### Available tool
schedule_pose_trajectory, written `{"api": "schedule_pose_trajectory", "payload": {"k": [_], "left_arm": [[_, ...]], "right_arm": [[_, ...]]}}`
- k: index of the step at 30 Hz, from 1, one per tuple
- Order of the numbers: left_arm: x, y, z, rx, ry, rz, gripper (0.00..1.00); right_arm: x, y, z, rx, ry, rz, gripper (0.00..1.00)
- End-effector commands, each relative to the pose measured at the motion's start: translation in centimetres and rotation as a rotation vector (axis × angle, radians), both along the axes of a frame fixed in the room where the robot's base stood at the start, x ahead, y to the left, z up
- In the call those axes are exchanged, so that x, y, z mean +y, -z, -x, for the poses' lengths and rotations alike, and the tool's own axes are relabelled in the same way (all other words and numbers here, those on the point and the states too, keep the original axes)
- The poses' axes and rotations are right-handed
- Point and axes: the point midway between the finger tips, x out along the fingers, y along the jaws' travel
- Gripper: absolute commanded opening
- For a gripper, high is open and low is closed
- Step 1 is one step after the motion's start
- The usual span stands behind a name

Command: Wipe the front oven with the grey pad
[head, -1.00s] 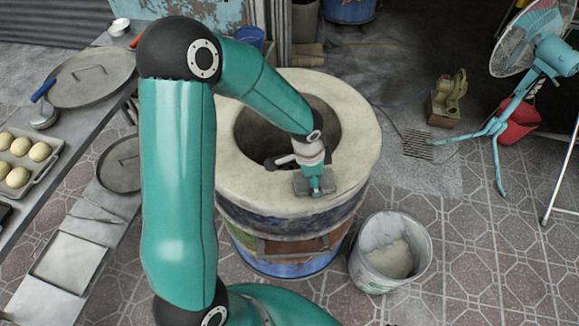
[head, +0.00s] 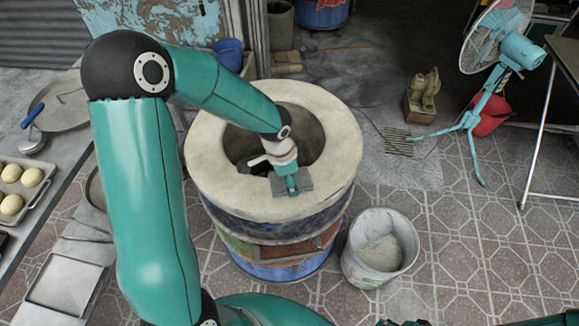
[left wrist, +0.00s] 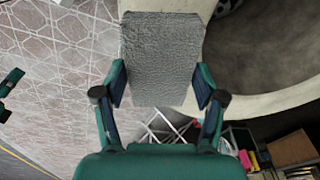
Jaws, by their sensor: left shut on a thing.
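The round barrel oven (head: 212,178) stands at the centre of the head view, with a pale, wide rim around a dark opening. My left gripper (head: 291,184) is over the front part of the rim, shut on the grey pad (head: 306,184). The pad lies flat at the rim, near the opening's front edge; whether it touches is hard to tell. In the left wrist view the rough grey pad (left wrist: 160,50) sits between both fingers of my left gripper (left wrist: 160,85), beside the opening. A dark bit of my right gripper (head: 405,322) shows at the bottom edge; its fingers are unclear.
A white bucket (head: 397,265) stands on the tiles right of the oven. A metal table with a tray of dough balls (head: 12,190) is at the left. A teal fan (head: 500,45) and a red bucket (head: 490,115) are at the right.

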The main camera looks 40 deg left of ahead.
Motion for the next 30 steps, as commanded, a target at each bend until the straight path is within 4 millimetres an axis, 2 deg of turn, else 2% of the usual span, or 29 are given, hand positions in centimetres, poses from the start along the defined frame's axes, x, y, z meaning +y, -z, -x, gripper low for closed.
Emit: {"api": "schedule_pose_trajectory", "payload": {"k": [1,7,26,30], "left_arm": [[0.0,-0.9,0.0,-0.001,0.000,0.000,0.14],[-0.2,-2.3,-0.1,-0.001,0.004,0.000,0.14],[-0.5,-2.3,-0.4,-0.001,0.009,0.000,0.14],[-1.1,-2.5,-1.0,0.002,-0.034,0.001,0.14]], "right_arm": [[0.0,-0.8,0.0,0.000,0.000,0.000,0.40],[0.0,-1.7,0.0,0.000,0.000,0.000,0.40],[0.0,-1.7,0.0,0.000,0.000,0.000,0.40],[0.0,-1.6,0.0,0.000,0.000,0.000,0.40]]}}
